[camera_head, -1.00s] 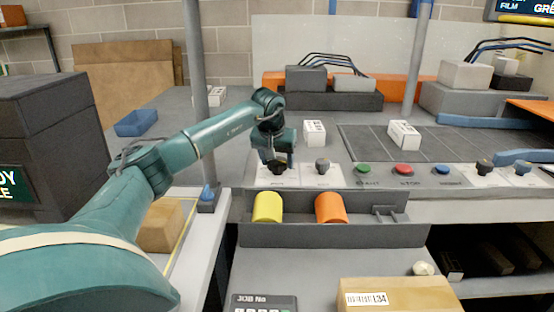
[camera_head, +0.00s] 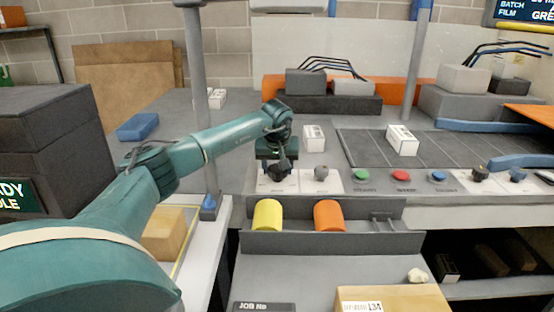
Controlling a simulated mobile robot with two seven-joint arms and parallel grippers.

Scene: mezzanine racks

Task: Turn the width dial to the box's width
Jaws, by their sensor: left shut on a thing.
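My left gripper (camera_head: 278,166) is over the leftmost black dial (camera_head: 278,173) on the panel. Its fingers are shut on that dial, which is partly hidden by them. A second, grey dial (camera_head: 321,172) stands just to the right on its own white plate. The labels under the dials are too small to read. A cardboard box (camera_head: 391,300) with a white label reading "L34" sits at the bottom right. Another cardboard box (camera_head: 165,234) lies on the left surface beside my arm. Which box the task means cannot be told. My right gripper is not in view.
Green (camera_head: 361,175), red (camera_head: 403,175) and blue (camera_head: 438,176) buttons line the panel. A grey trough (camera_head: 335,243) below holds a yellow roll (camera_head: 267,215) and an orange roll (camera_head: 329,215). A grey post (camera_head: 202,100) stands behind my left arm.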

